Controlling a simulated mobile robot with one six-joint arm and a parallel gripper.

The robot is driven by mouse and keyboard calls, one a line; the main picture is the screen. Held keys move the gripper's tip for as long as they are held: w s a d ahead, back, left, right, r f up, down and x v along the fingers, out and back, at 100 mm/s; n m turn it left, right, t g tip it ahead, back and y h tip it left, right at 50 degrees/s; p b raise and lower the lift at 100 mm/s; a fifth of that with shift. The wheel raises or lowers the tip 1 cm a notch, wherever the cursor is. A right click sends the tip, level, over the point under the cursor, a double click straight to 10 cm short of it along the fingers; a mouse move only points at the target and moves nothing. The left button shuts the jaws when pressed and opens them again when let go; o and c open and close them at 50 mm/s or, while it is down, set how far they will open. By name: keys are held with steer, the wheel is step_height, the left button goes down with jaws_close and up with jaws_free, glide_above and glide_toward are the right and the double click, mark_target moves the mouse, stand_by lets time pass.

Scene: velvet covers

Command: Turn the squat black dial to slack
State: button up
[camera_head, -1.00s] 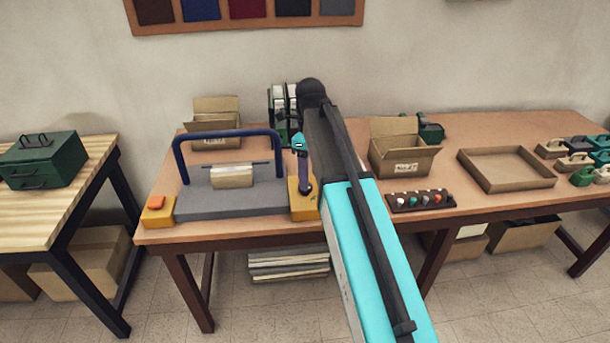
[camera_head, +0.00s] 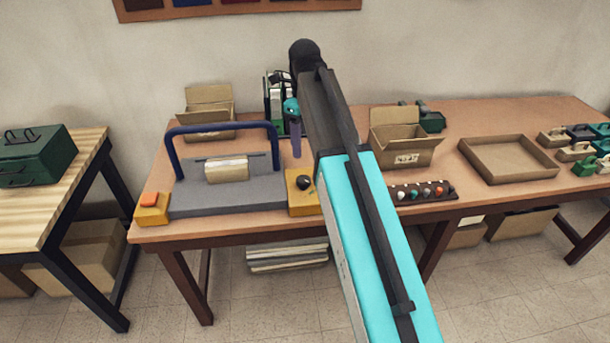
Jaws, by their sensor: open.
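The squat black dial (camera_head: 304,183) sits on the yellow block (camera_head: 302,203) at the right end of a grey press (camera_head: 226,197). The dial shows as a small dark round knob; its marks and setting are too small to read. My gripper (camera_head: 297,155) hangs from the end of my arm, above and slightly behind the dial in the picture, apart from it. It is open and empty, though the gap between its fingers is hard to make out. My arm covers the table just right of the block.
A blue hoop handle (camera_head: 223,128) arches over the press, which holds a pale block (camera_head: 227,170). An orange button (camera_head: 149,199) is at its left end. Open cardboard boxes (camera_head: 405,158) stand behind, with a rack of small knobs (camera_head: 422,193) and a shallow tray (camera_head: 508,176) to the right.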

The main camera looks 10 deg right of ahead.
mark_target(305, 180)
steer(key=shift+f+p, duration=1.2)
steer(key=shift+f, duration=5.45)
steer(key=shift+c, duration=0.3)
steer(key=c, duration=1)
